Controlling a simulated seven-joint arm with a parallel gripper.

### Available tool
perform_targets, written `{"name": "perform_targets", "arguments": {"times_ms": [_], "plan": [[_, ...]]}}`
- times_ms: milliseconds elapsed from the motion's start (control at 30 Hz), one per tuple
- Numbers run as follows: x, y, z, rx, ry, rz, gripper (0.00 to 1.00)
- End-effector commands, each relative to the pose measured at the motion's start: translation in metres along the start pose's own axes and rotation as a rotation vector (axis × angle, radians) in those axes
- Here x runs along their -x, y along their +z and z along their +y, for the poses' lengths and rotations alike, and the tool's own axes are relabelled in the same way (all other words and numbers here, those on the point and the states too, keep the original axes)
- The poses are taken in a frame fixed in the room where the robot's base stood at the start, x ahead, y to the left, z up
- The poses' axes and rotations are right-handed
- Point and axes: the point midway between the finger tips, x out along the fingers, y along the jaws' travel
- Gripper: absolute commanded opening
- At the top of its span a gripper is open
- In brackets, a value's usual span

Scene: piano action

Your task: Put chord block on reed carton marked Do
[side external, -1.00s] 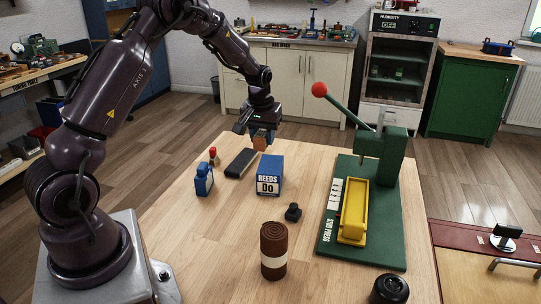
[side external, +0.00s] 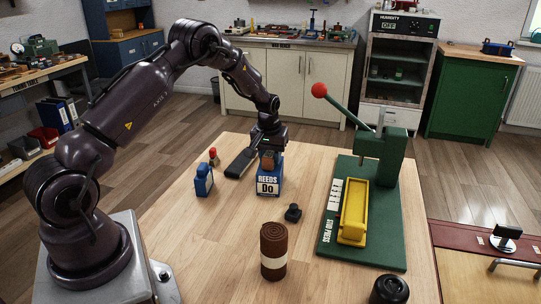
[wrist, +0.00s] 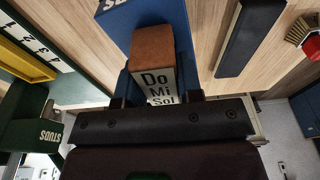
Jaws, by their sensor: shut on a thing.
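The chord block (wrist: 158,74) is brown with a white face lettered "Do Mi Sol". My gripper (wrist: 157,99) is shut on it in the wrist view. In the side view my gripper (side external: 269,150) holds the chord block (side external: 268,161) at the far part of the blue reed carton (side external: 268,183), whose white label reads "REEDS Do". The carton's blue top (wrist: 112,8) shows behind the block in the wrist view. I cannot tell whether the block touches the carton or hangs just above it.
The green stud press (side external: 390,235) with a yellow trough (side external: 353,212) stands right. A brown roll (side external: 273,251) and a black knob (side external: 293,212) stand in front.

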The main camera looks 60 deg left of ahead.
Motion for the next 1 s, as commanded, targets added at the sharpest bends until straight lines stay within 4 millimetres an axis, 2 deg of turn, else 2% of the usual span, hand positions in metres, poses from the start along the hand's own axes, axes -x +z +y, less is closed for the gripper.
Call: {"name": "perform_targets", "arguments": {"times_ms": [33, 133, 400, 533, 1000], "plan": [[-0.002, 0.000, 0.000, 0.000, 0.000, -0.001, 0.36], [-0.001, 0.000, 0.000, 0.000, 0.000, 0.000, 0.59], [0.000, 0.000, 0.000, 0.000, 0.000, 0.000, 0.59], [0.009, -0.001, 0.000, -0.001, 0.000, 0.001, 0.59], [0.101, -0.001, 0.000, 0.000, 0.001, 0.003, 0.59]]}}
